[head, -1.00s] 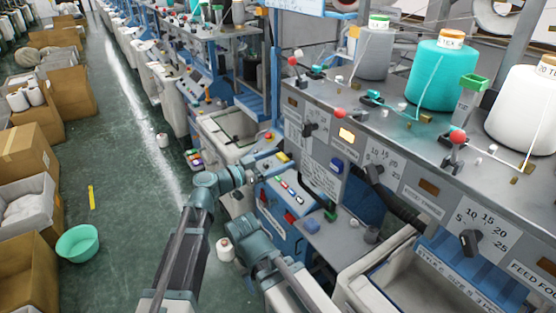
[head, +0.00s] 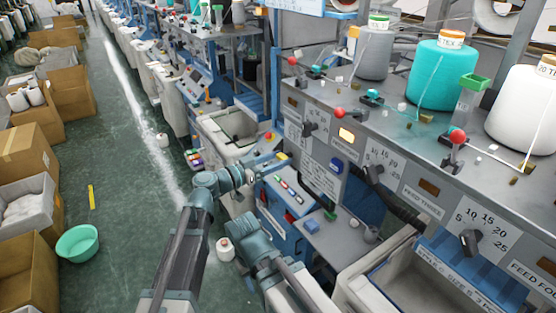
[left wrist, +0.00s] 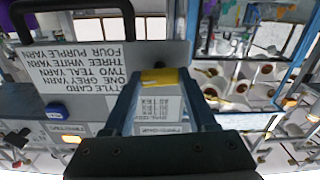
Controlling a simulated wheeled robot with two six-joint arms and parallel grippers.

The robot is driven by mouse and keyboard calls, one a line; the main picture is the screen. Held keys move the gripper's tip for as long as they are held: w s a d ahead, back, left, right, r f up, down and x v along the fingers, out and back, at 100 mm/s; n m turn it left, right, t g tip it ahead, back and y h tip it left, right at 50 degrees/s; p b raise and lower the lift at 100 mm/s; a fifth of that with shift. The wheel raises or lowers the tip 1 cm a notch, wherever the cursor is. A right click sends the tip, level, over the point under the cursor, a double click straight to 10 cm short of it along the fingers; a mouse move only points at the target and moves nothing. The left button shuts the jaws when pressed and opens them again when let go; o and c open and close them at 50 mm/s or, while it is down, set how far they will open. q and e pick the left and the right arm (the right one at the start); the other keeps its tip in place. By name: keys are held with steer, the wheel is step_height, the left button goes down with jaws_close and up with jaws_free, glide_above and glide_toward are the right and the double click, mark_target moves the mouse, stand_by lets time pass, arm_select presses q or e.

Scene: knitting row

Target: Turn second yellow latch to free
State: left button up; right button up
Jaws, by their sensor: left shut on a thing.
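A yellow latch (left wrist: 160,78) sits between the fingertips of my left gripper (left wrist: 165,88) in the left wrist view. The gripper is shut on it, in front of the grey machine panel. In the head view my left gripper (head: 256,170) is at the machine's front, and a small yellow piece (head: 283,156) shows just past it. How far the latch is turned cannot be made out. My right arm (head: 265,250) is low in the middle; whether its gripper is open or shut is not clear.
A style card (left wrist: 105,70) appears upside down beside the left gripper. The machine top carries a teal cone (head: 440,75), a white cone (head: 525,105) and red-knobbed levers. A small control panel (head: 290,195) is close to both arms.

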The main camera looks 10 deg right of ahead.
arm_select(q)
steer(key=n, duration=1.3)
steer(key=shift+w+f, duration=0.1)
steer(key=shift+n, duration=2.1)
steer(key=o, duration=1.4)
steer(key=shift+c, duration=0.2)
steer(key=shift+a, duration=0.1)
steer(key=v, duration=1.3)
steer(key=shift+a, duration=0.3)
